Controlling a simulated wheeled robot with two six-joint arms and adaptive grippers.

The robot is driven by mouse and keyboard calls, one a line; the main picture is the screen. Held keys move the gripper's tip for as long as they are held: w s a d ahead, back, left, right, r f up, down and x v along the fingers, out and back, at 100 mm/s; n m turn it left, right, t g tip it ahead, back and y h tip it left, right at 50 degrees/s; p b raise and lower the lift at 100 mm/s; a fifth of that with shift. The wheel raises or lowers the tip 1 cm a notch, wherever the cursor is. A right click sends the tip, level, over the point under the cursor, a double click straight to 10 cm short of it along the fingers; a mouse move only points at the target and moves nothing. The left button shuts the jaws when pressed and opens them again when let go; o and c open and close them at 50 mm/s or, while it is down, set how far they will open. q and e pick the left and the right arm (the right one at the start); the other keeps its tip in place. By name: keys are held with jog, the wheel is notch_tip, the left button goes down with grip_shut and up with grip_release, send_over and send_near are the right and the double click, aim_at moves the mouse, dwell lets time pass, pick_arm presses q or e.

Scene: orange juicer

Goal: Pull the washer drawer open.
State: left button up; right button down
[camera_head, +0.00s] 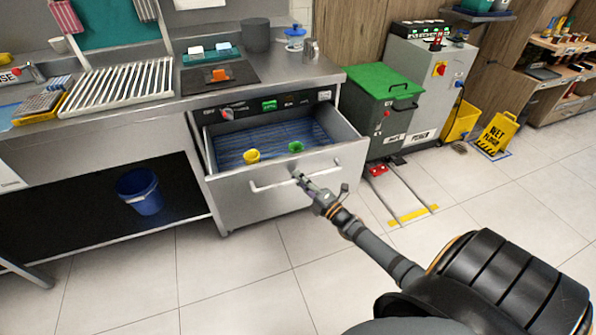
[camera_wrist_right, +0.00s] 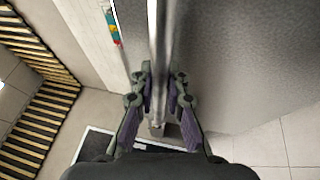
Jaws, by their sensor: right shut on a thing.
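The washer drawer (camera_head: 232,196) is a grey metal drawer under the counter in the head view. It stands pulled out, and its inside with a blue rack (camera_head: 262,139) shows. A yellow cup-like item (camera_head: 251,156) and a green one (camera_head: 296,147) are in it. A bar handle (camera_head: 268,186) runs along its front. My right gripper (camera_head: 300,178) is at the right part of this handle. In the right wrist view the handle bar (camera_wrist_right: 157,50) passes between the fingers of the gripper (camera_wrist_right: 158,85), which is shut on it. My left gripper is not in view.
A blue bucket (camera_head: 140,191) stands on the dark shelf left of the drawer. A green-lidded bin (camera_head: 383,82) and a grey cabinet stand to the right. A yellow wet-floor sign (camera_head: 497,133) is farther right. The tiled floor before the drawer is clear.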

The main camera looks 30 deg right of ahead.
jog(key=shift+s+a+p, duration=0.15)
jog(key=shift+s+p, duration=0.1)
jog(key=shift+s, duration=0.35)
jog(key=shift+s+a+p, duration=0.15)
jog(key=shift+s+p, duration=0.05)
jog(key=shift+s, duration=0.4)
jog(key=c, duration=1.3)
grip_release()
jog(key=shift+c, duration=0.2)
jog(key=v, duration=1.2)
jog(key=shift+f, duration=0.1)
